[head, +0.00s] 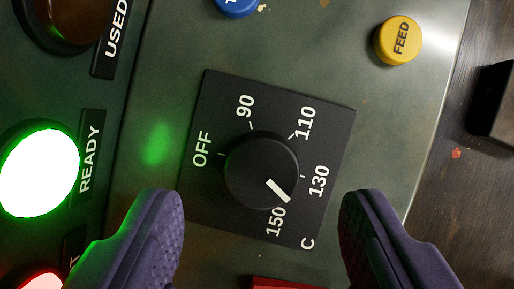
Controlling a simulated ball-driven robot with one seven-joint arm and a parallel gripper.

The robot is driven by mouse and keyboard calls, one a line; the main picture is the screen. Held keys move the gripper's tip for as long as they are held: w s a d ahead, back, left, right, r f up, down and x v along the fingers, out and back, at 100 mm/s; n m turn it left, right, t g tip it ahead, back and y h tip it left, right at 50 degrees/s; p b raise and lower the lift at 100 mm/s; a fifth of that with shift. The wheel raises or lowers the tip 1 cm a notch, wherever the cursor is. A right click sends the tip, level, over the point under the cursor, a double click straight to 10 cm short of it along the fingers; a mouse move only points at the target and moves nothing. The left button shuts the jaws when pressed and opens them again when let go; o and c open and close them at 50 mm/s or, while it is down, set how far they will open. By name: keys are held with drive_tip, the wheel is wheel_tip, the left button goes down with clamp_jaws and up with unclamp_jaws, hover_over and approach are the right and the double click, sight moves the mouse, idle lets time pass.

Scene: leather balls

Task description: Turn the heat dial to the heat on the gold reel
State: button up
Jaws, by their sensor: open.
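The heat dial (250,178) is a round black knob on a square black plate (203,205) marked OFF, 90, 110, 130, 150 and C. Its white pointer line (278,191) points to the lower right, between the 130 and 150 marks. My gripper (260,222) is open, with one purple finger at the lower left and one at the lower right. The fingers are apart on either side of the lower part of the plate, and nothing is between them but the view of the dial. No gold reel shows in this view.
A lit green READY lamp (38,172) is at the left, with a dark USED lamp (72,22) above it and a red lamp (40,278) below. A yellow FEED button (398,40) and a blue button (237,6) are at the top. A red part (285,283) shows at the bottom.

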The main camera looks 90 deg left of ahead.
sight(266, 181)
drive_tip(key=shift+b+x, duration=0.3)
drive_tip(key=shift+x, duration=1.2)
drive_tip(key=c, duration=1)
drive_tip(key=shift+n, duration=0.4)
drive_tip(key=shift+s+n+t+y+b, duration=0.15)
drive_tip(key=shift+n+t+b, duration=0.45)
drive_tip(key=shift+n, duration=0.65)
drive_tip(key=shift+s+n+t+y+b, duration=0.15)
drive_tip(key=shift+n+t+b, duration=0.4)
drive_tip(key=shift+n, duration=0.7)
